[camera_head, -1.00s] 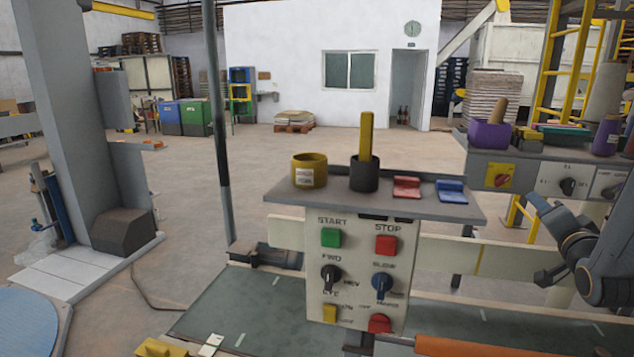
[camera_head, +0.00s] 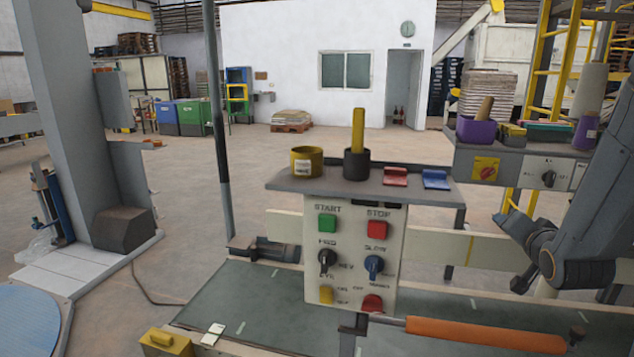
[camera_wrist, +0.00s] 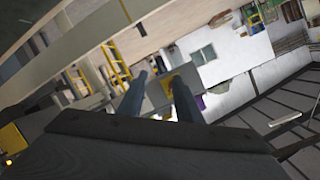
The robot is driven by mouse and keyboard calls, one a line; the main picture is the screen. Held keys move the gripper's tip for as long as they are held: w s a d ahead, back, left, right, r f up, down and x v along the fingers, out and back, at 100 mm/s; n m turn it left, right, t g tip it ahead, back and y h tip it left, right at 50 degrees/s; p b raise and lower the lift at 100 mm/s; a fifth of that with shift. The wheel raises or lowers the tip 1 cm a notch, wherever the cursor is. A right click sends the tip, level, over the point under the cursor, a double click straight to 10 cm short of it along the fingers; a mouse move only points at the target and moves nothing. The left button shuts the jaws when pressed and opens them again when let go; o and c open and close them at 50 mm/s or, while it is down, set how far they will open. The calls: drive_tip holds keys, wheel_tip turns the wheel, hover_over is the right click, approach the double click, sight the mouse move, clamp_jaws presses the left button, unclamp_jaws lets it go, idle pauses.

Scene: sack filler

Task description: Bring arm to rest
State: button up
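My arm (camera_head: 595,215) is at the right edge of the head view, in front of the right-hand console. Its dark joint bends near the long cream rail.
A control panel (camera_head: 352,255) with buttons and knobs stands mid-view. Its shelf (camera_head: 325,186) holds a yellow cup, a dark cup and red and blue pieces. An orange roller (camera_head: 485,335) is at lower right. A dark post (camera_head: 218,130) stands left.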

drive_tip(key=s+a+f+n+g+y, duration=0.1)
drive_tip(key=s+a+f+n+g, duration=0.4)
drive_tip(key=a, duration=0.5)
drive_tip(key=s+a+f+n+g+y, duration=0.2)
drive_tip(key=s+a+f+g, duration=0.4)
drive_tip(key=a, duration=0.3)
drive_tip(key=s+a+n+g, duration=0.2)
drive_tip(key=s+a, duration=0.4)
drive_tip(key=s, duration=0.4)
drive_tip(key=shift+f+n+y, duration=0.3)
drive_tip(key=shift+f+n, duration=0.15)
drive_tip(key=shift+n, duration=0.05)
